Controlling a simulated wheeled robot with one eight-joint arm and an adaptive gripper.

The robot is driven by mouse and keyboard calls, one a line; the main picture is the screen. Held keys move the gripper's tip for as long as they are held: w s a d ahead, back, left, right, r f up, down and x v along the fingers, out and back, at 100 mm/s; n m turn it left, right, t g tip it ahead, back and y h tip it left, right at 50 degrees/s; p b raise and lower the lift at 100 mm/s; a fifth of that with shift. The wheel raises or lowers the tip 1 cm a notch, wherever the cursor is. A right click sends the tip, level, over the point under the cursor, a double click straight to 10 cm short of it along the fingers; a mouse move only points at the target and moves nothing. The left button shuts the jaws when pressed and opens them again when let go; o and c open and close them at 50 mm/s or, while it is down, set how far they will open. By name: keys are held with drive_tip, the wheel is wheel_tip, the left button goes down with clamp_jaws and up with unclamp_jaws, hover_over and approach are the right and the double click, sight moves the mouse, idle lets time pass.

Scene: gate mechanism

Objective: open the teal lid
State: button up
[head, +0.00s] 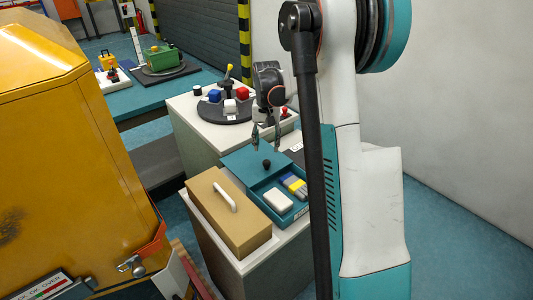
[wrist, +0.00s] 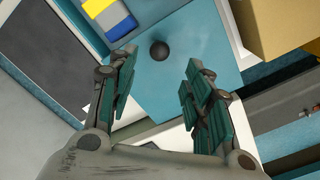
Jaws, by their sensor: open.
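The teal lid (head: 247,156) is a flat panel with a dark round knob (head: 267,163). It lies at the back end of a teal box (head: 262,203), whose front part is uncovered and shows a white block (head: 278,200) and blue, yellow and grey pieces (head: 294,185). In the wrist view the lid (wrist: 205,45) fills the middle, and its knob (wrist: 159,50) shows between the fingertips. My gripper (head: 267,147) is open and empty above the lid, close to the knob; its fingers (wrist: 160,68) show no contact with it. The exact height gap cannot be told.
A tan box with a white handle (head: 228,212) stands left of the teal box. Behind is a white counter with a dark round tray (head: 224,108) holding red, blue and white blocks. A yellow cabinet (head: 70,150) fills the left side.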

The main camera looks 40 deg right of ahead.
drive_tip(key=shift+r, duration=1.45)
